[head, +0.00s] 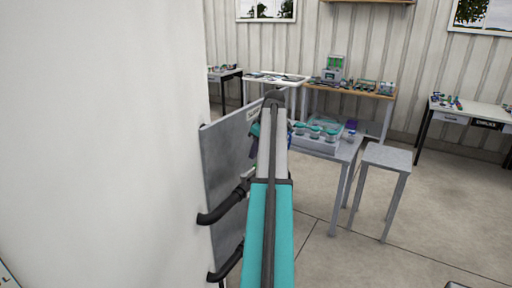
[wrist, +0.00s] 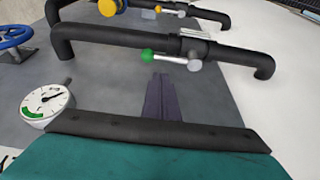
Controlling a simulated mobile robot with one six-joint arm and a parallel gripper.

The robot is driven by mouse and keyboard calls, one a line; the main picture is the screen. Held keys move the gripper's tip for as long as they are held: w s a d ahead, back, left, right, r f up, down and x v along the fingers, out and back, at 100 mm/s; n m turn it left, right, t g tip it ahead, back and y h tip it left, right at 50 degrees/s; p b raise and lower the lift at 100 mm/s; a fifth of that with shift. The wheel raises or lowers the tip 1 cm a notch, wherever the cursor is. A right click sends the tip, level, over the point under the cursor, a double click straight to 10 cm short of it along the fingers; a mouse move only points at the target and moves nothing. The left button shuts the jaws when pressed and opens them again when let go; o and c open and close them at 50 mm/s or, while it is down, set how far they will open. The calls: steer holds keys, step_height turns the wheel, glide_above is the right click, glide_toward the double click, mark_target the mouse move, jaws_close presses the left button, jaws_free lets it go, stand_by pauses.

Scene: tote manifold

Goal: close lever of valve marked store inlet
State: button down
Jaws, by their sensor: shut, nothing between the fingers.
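In the wrist view a lever with a green knob (wrist: 147,56) and a pale bar lies along a dark pipe (wrist: 110,38), roughly parallel to it. The bar ends at a grey pivot (wrist: 194,65) on the valve. My gripper (wrist: 160,80) is shut and empty, its dark fingers pointing at the panel just below the green knob, with no clear contact visible. No "store inlet" marking is readable, so I cannot tell which valve bears it. In the head view the grey panel (head: 222,165) shows nearly edge-on, and my arm hides much of it.
A dial gauge (wrist: 47,101) and a blue handwheel (wrist: 14,38) sit left of my gripper.

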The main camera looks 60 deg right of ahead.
mark_target(250, 172)
steer(key=p+x, duration=0.2)
steer(key=x, duration=0.4)
steer(key=shift+s+f, duration=0.15)
steer(key=shift+s, duration=0.05)
stand_by(0.6)
